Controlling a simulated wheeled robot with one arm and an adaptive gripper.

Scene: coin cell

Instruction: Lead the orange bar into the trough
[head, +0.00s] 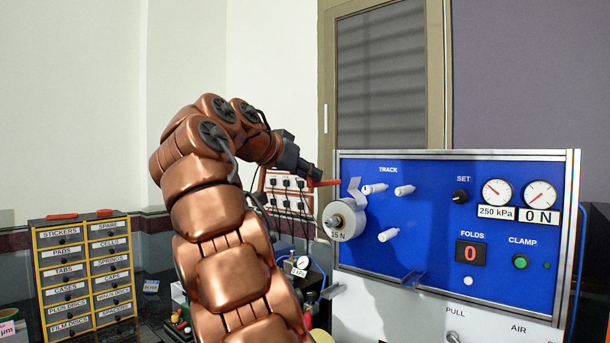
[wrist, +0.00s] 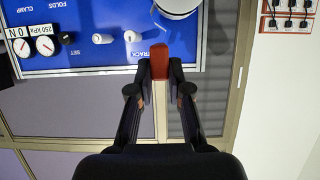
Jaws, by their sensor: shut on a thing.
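My gripper (head: 316,174) is in front of the left edge of the blue panel, near its top. In the wrist view my gripper (wrist: 159,88) is shut on the orange bar (wrist: 159,62), which sticks out ahead between the fingertips. In the head view the orange bar (head: 326,183) points right toward the panel, above a white roll (head: 344,220) marked 15 N. A small grey angled plate (head: 356,190) stands just right of the bar's end. A clear ledge (head: 413,278) sits lower on the panel. I cannot tell which piece is the trough.
The blue panel (head: 430,240) carries several white pegs (head: 403,190), a black knob (head: 460,197), two gauges and a fold counter showing 0. A cabinet of labelled drawers (head: 85,270) stands at the left. A red-framed rack (head: 288,185) is behind my wrist.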

